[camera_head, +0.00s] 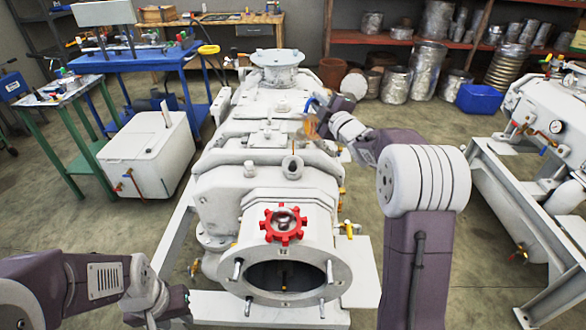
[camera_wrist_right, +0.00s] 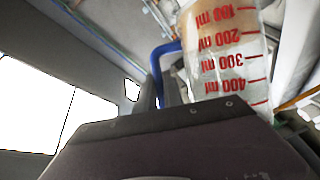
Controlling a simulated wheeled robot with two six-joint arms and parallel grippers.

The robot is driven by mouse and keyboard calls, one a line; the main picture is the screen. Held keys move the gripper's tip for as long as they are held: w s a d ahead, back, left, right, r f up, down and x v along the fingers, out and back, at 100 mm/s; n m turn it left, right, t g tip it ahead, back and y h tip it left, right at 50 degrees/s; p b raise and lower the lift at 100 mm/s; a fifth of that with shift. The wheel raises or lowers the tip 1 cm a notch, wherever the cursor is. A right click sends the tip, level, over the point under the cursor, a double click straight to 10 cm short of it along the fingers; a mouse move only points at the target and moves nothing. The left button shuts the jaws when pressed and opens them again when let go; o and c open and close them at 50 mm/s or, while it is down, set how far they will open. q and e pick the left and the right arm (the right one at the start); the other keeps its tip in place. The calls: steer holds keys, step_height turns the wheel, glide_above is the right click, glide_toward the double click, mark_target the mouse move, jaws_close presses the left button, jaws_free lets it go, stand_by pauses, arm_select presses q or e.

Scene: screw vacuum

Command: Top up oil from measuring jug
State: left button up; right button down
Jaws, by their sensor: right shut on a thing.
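The clear measuring jug (camera_wrist_right: 228,62) has red ml marks and a blue handle (camera_wrist_right: 165,62). In the right wrist view its marks read upside down, and a tan-brown content shows near the 100 ml mark. In the head view the jug (camera_head: 311,127) is a small orange-brown patch, partly hidden by my arm. My right gripper (camera_head: 318,106) is shut on its handle, over the right side of the white vacuum pump (camera_head: 228,192).
A red handwheel-like part (camera_head: 284,226) sits above the pump's open front flange. A white box tank (camera_head: 155,158) and green table (camera_head: 62,98) stand left. A blue workbench (camera_head: 150,60) is behind. Another white machine (camera_head: 545,125) stands right, with floor between.

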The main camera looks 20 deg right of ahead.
steer(key=shift+s+a+f+n+t+b, duration=0.1)
steer(key=shift+s+a+n+t+b, duration=0.2)
steer(key=shift+b, duration=0.85)
steer(key=shift+s+a+f+n+b, duration=0.1)
steer(key=shift+a+n+b, duration=0.3)
steer(key=shift+b, duration=0.7)
stand_by(3.4)
